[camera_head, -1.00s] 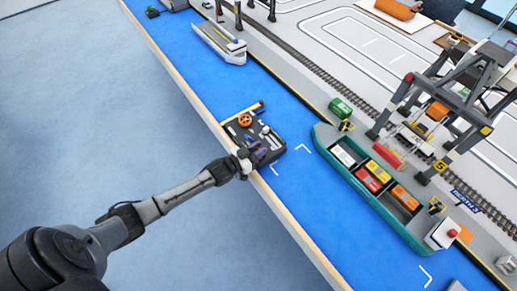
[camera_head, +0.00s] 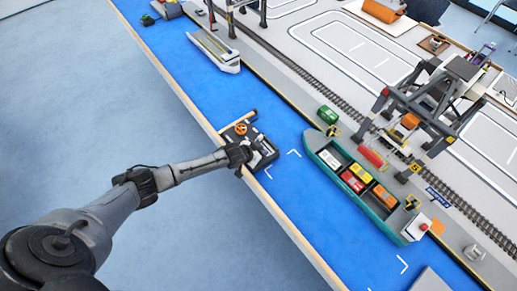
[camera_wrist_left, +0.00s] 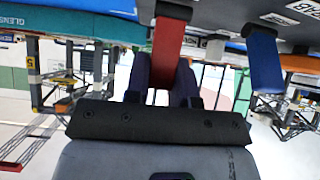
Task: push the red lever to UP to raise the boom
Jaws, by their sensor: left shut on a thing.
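The red lever (camera_wrist_left: 167,50) shows in the left wrist view, hanging from the dark control panel at the top of the picture. My left gripper (camera_wrist_left: 162,76) is shut on it, with one dark finger on each side. In the head view my left gripper (camera_head: 250,154) is over the small dark control panel (camera_head: 264,166) at the table's near edge, and the red lever is hidden behind it. The gantry crane (camera_head: 428,104) stands at the right. I cannot tell its boom's angle. My right gripper is not in view.
A blue lever (camera_wrist_left: 264,62) is just right of the red one in the left wrist view. An orange wheel (camera_head: 240,129) sits on the panel's far-left corner. A teal ship (camera_head: 345,187) with containers lies right of the panel, with blue water surface between.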

